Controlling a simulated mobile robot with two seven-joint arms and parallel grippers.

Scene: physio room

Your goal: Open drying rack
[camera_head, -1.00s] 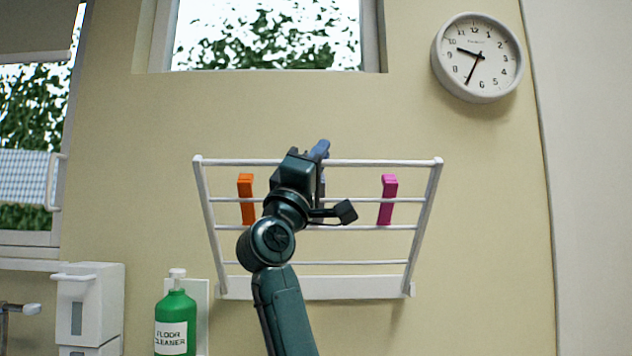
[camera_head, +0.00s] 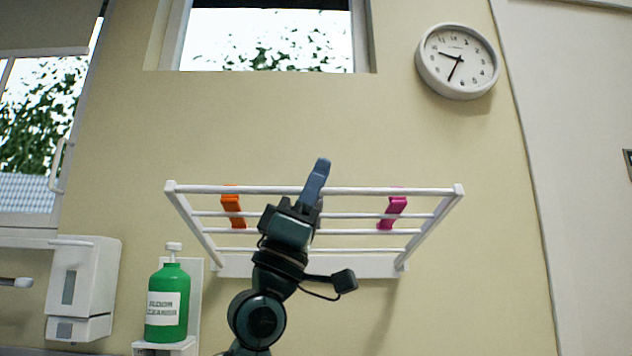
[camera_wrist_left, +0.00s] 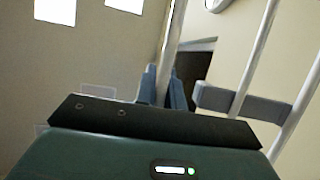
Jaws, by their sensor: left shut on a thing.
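The white drying rack (camera_head: 385,190) is mounted on the wall and tilts outward from its lower wall bar, with its front rail toward me. An orange clip (camera_head: 233,207) and a magenta clip (camera_head: 392,211) hang on its bars. My left gripper (camera_head: 316,188) is shut on the front rail near its middle. In the left wrist view the grey-blue fingers (camera_wrist_left: 164,88) close around a white bar (camera_wrist_left: 174,45), with other bars to the right. My right gripper is not in view.
A clock (camera_head: 457,61) hangs at the upper right.

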